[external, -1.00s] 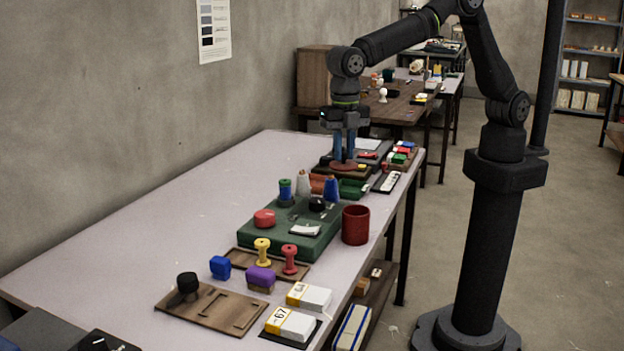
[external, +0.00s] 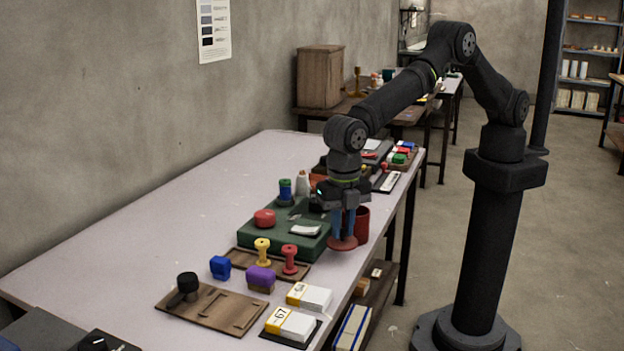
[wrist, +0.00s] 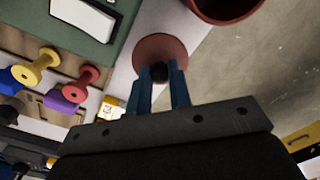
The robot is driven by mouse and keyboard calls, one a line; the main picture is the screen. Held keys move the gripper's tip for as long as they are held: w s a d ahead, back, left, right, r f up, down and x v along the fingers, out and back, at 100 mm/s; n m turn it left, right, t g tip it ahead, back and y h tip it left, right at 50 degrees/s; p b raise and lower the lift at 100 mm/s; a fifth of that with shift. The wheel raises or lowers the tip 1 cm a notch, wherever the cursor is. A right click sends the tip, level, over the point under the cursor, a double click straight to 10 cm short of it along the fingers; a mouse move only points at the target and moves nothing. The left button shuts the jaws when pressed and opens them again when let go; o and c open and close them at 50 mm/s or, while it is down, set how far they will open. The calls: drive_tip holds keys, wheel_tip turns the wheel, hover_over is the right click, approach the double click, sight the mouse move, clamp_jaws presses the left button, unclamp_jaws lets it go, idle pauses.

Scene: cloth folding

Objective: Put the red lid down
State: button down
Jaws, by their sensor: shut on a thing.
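My gripper (external: 343,228) is shut on the red lid (external: 342,244), a flat red disc with a dark knob. In the wrist view the blue fingers of my gripper (wrist: 162,85) close on the dark knob, and the red lid (wrist: 160,52) spreads beyond them. The lid is near the table's right edge, in front of the red cup (external: 362,222). The cup is partly hidden behind my gripper in the external view; part of its rim and inside shows at the top of the wrist view (wrist: 225,8). I cannot tell whether the lid touches the table.
A yellow spool (external: 263,252), a red spool (external: 290,260) and white boxes (external: 309,297) stand nearer the camera. The table's left side (external: 190,215) is clear.

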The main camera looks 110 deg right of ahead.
sight(342, 235)
drive_tip(key=shift+f, duration=2.05)
drive_tip(key=shift+f, duration=0.15)
drive_tip(key=c, duration=1.3)
unclamp_jaws()
wheel_tip(342, 235, up, 12)
drive_tip(key=shift+r, duration=0.15)
drive_tip(key=shift+f, duration=4.35)
drive_tip(key=shift+f, duration=0.1)
